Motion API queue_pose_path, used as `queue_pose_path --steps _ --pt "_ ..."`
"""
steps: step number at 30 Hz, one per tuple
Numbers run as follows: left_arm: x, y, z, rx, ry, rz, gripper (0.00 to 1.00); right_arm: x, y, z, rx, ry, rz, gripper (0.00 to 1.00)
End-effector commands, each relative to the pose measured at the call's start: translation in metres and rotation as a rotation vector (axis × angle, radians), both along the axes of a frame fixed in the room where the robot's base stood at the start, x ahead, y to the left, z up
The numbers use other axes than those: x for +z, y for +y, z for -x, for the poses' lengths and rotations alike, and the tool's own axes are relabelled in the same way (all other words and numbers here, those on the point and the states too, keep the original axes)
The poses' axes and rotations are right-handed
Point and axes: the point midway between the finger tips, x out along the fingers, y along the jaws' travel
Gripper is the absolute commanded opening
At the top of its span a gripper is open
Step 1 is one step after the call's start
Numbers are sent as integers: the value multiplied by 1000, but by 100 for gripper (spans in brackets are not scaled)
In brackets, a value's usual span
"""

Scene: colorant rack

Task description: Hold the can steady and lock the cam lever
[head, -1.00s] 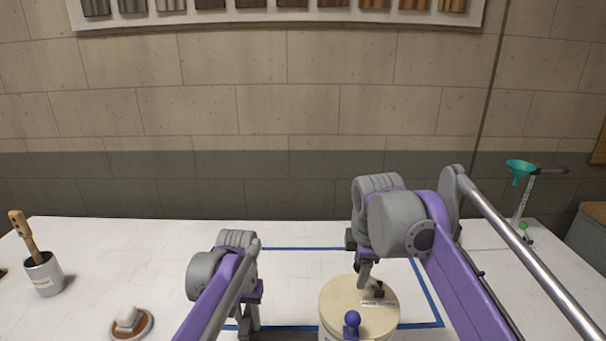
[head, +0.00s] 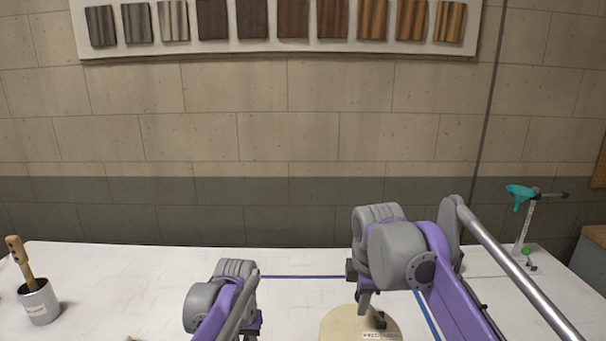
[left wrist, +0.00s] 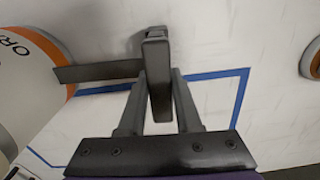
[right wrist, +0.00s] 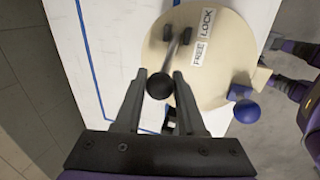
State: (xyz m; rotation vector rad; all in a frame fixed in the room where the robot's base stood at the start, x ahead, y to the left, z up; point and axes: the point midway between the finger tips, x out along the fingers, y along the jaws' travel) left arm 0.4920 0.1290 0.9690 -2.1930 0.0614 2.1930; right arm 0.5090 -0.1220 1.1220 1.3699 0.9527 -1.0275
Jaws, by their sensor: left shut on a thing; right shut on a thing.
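The can's cream lid (head: 340,328) shows at the bottom edge of the head view, and its white and orange side (left wrist: 25,75) in the left wrist view. My left gripper (left wrist: 160,76) is shut on a dark upright handle (left wrist: 156,50), joined to the can by a flat bar (left wrist: 100,71). My right gripper (right wrist: 160,77) is shut on the black ball knob (right wrist: 159,86) of the cam lever (right wrist: 175,52) over the lid. A FREE/LOCK label (right wrist: 203,38) lies beside the lever. A blue knob (right wrist: 247,111) sits at the lid's edge.
A cup (head: 40,303) with a wooden-handled tool stands at the far left. A stand with a teal funnel (head: 520,194) is at the back right. Blue tape (head: 300,277) outlines an area on the white table. The table's back left is clear.

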Motion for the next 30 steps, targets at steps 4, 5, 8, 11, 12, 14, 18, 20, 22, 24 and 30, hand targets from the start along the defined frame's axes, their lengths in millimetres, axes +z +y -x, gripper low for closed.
queue_pose_path --steps 4,5,8,11,12,14,18,20,22,24,30 --pt "0 0 0 0 0 1 0 0 0 0 0 0 0 0" --pt "0 0 0 0 0 1 0 0 0 0 0 0 0 0" --pt "0 0 0 0 0 1 0 0 0 0 0 0 0 0" --pt "0 0 0 0 0 1 0 1 -1 0 0 0 0 0" --pt "0 0 0 0 0 1 0 1 -2 0 -1 0 0 0" --pt "0 0 0 0 0 0 0 3 -5 0 -2 -1 0 0" --pt "0 1 0 0 0 -2 0 6 -12 0 -2 -1 3 0" --pt "0 1 0 1 0 -2 0 8 -15 1 -2 -1 4 0" --pt "0 2 0 1 0 -3 0 9 -18 1 -2 -2 5 0" --pt "0 2 0 1 1 -4 0 10 -20 1 -2 -2 5 0" --pt "0 3 0 2 1 -5 0 10 -21 1 -3 -2 6 0"
